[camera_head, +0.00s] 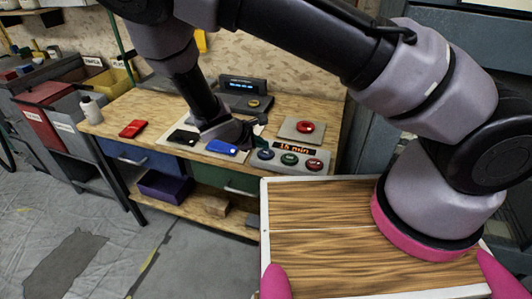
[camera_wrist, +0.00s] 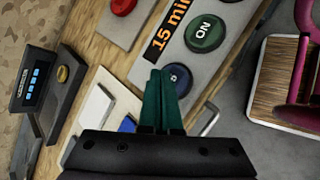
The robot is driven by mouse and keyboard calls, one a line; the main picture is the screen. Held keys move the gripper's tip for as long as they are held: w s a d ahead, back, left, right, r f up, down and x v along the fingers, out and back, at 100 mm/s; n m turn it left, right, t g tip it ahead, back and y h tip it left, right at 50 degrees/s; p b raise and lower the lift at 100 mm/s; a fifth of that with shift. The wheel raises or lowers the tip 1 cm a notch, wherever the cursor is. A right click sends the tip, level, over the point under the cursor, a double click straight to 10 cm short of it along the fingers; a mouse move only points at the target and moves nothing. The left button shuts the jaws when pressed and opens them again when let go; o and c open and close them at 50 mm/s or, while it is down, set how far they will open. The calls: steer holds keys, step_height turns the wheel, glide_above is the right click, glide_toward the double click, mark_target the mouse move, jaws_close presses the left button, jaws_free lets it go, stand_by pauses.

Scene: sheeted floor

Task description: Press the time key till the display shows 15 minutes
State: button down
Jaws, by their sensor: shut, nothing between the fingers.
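The grey control panel (camera_head: 284,169) lies on the workbench. Its display (camera_head: 294,148) shows orange characters that read 15 min in the wrist view (camera_wrist: 168,30). Its keys are a blue one (camera_head: 265,154), a green one (camera_head: 289,159) and a red one (camera_head: 314,164). The green key (camera_wrist: 205,32) bears letters that look like ON. The blue key's mark is too small to read. My gripper (camera_head: 244,137) is shut and empty. Its green fingertips (camera_wrist: 160,75) overlap the edge of the blue key (camera_wrist: 179,77) in the wrist view; I cannot tell if they touch it.
A red button (camera_head: 305,127) on a grey plate sits behind the panel. A dark device with a lit blue screen (camera_head: 242,85) stands at the back. A blue item (camera_head: 222,147), a black one (camera_head: 183,137) and a red one (camera_head: 133,129) lie to the left.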

mark_target(263, 154)
steer(key=shift+r, duration=2.5)
